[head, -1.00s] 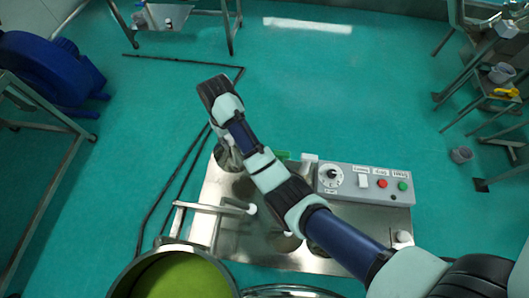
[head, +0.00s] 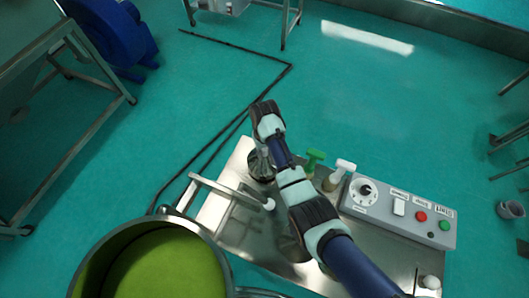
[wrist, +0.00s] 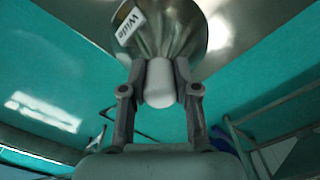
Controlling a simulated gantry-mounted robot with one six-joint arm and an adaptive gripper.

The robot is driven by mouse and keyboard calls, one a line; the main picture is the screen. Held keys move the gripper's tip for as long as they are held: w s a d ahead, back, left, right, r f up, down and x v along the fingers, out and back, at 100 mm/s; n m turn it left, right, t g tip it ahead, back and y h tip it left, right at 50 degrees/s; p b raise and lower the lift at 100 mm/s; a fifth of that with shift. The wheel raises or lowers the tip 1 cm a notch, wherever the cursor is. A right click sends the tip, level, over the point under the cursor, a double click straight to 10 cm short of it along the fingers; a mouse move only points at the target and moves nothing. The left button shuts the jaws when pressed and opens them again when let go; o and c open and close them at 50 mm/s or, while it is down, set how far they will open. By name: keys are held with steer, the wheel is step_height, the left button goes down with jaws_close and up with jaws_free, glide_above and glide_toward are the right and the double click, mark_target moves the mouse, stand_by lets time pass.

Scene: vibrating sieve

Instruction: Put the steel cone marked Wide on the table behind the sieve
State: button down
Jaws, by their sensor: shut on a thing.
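The steel cone marked Wide (wrist: 172,28) fills the top of the wrist view, its label (wrist: 130,22) readable. My gripper (wrist: 160,82) is shut on the cone's white knob, one finger on each side. In the head view, my gripper (head: 262,150) is over the far left part of the steel table (head: 230,226). The cone shows only partly there, below the wrist (head: 261,170); I cannot tell whether it touches the table. A round steel vessel (head: 92,270) with green content, likely the sieve, stands at the lower left.
A green-handled piece (head: 314,160) and a white-knobbed piece (head: 342,168) stand on the table right of my gripper. A grey control box (head: 400,208) is farther right. A steel bar frame (head: 225,190) lies along the left side. A blue machine (head: 115,35) stands upper left.

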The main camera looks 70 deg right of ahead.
steer(key=shift+f, duration=1)
steer(key=c, duration=0.9)
jaws_free()
steer(key=shift+o, duration=0.2)
step_height(320, 180, up, 12)
steer(key=shift+r+p, duration=0.15)
steer(key=shift+p, duration=0.2)
